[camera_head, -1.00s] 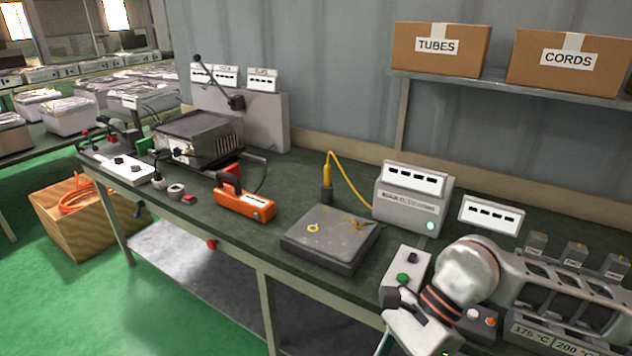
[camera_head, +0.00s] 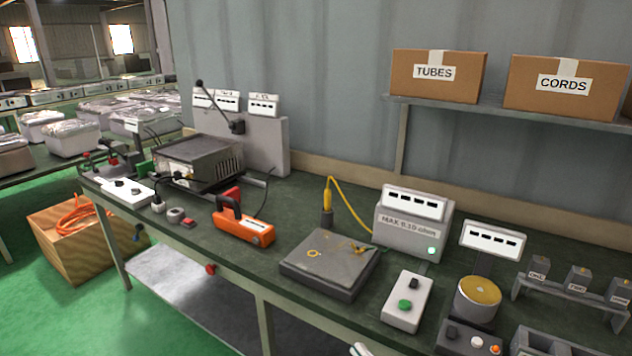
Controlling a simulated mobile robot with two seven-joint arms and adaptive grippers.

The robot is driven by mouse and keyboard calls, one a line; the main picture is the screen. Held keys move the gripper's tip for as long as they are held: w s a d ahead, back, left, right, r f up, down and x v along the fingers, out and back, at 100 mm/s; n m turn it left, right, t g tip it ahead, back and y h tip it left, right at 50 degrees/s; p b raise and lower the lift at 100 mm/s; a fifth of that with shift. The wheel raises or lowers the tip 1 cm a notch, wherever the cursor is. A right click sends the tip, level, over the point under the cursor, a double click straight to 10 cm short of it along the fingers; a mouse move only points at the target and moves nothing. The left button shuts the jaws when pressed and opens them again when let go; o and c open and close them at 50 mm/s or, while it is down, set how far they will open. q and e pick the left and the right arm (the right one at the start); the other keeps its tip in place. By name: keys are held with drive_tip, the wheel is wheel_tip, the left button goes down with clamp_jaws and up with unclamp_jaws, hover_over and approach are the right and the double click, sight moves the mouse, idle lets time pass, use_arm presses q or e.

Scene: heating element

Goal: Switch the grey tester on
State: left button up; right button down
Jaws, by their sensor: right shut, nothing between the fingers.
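The grey tester (camera_head: 405,236) is a box near the back of the bench, right of centre. A label ending in "ohm" is on its front, and a small round pale-green button (camera_head: 431,251) sits at the front's lower right. The white display (camera_head: 413,202) on top shows a row of dark dashes. A yellow lead (camera_head: 351,220) runs from it to a yellow probe (camera_head: 327,196) in a dark holder. A small white tip of my right gripper (camera_head: 360,349) shows at the bottom edge, shut and empty, well in front of the tester. My left gripper is out of view.
A grey plate (camera_head: 325,273) lies left of the tester. A white control box (camera_head: 405,301) with green and black buttons stands in front of it. A round gold-topped part (camera_head: 477,297) and another display (camera_head: 492,239) stand to the right. An orange tool (camera_head: 243,226) lies left.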

drive_tip(key=s+d+f+m+g+h, duration=0.2)
drive_tip(key=s+d+f+m, duration=0.1)
drive_tip(key=f, duration=0.4)
drive_tip(key=s+d+f+m+g+h, duration=0.1)
drive_tip(key=s+d+f+m, duration=0.3)
drive_tip(key=f, duration=0.4)
drive_tip(key=s+d+f+m+g+h, duration=0.2)
drive_tip(key=s+d+f+m+h, duration=0.1)
drive_tip(key=s+f, duration=0.3)
drive_tip(key=shift+d+f+g+h, duration=0.3)
drive_tip(key=shift+d+f, duration=0.2)
drive_tip(key=shift+f, duration=0.2)
drive_tip(key=shift+w, duration=0.15)
